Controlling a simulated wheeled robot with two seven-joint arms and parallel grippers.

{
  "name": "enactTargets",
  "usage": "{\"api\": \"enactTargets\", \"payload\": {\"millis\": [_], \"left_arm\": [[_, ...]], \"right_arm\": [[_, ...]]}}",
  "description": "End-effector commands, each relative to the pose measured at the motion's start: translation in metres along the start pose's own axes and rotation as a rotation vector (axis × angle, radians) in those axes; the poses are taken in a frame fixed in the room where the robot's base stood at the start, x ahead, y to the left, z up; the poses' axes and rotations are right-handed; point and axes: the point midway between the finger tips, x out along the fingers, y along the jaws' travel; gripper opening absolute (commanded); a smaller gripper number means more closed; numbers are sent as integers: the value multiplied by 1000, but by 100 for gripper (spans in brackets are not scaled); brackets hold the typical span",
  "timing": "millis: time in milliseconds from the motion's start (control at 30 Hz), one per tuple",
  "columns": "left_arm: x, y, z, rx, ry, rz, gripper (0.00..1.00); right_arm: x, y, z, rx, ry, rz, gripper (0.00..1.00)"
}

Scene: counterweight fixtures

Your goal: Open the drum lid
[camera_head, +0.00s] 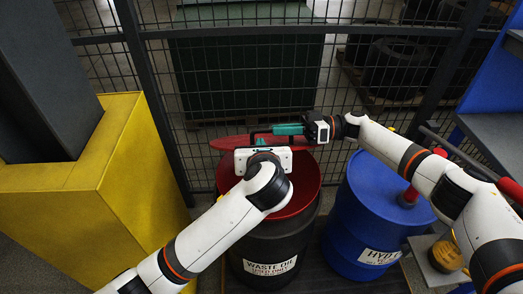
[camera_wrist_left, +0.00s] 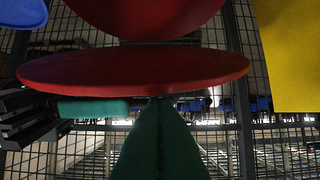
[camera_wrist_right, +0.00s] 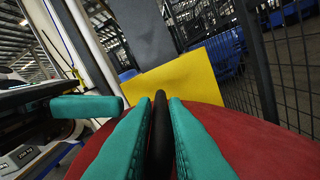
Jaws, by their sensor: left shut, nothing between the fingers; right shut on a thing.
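The waste oil drum (camera_head: 305,240) is black with a red top (camera_head: 308,188). Its red lid (camera_head: 228,143) is raised apart from the top at the back, seen nearly edge-on; the lid (camera_wrist_left: 130,72) also shows as a thin disc in the left wrist view. My right gripper (camera_head: 278,129) is shut on the lid's black bar handle (camera_wrist_right: 160,125).
A blue drum (camera_head: 355,225) with a red-topped fitting (camera_head: 410,195) stands to the right. A yellow block (camera_head: 140,180) stands to the left. A wire mesh fence (camera_head: 240,75) closes the back, close behind the lid.

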Motion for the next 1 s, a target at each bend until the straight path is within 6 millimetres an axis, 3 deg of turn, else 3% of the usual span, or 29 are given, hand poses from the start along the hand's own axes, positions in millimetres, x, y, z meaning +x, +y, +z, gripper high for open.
{"api": "enactTargets", "payload": {"millis": [100,300,667,1000], "left_arm": [[18,0,0,-1,-2,-1,0],[33,0,0,-1,0,1,0],[34,0,-1,-2,0,1,0],[40,-1,-20,-2,1,0,0]], "right_arm": [[0,0,1,-3,0,-1,0],[0,0,0,-3,0,-1,0],[0,0,0,-3,0,-1,0],[0,0,-1,-2,2,2,0]]}}
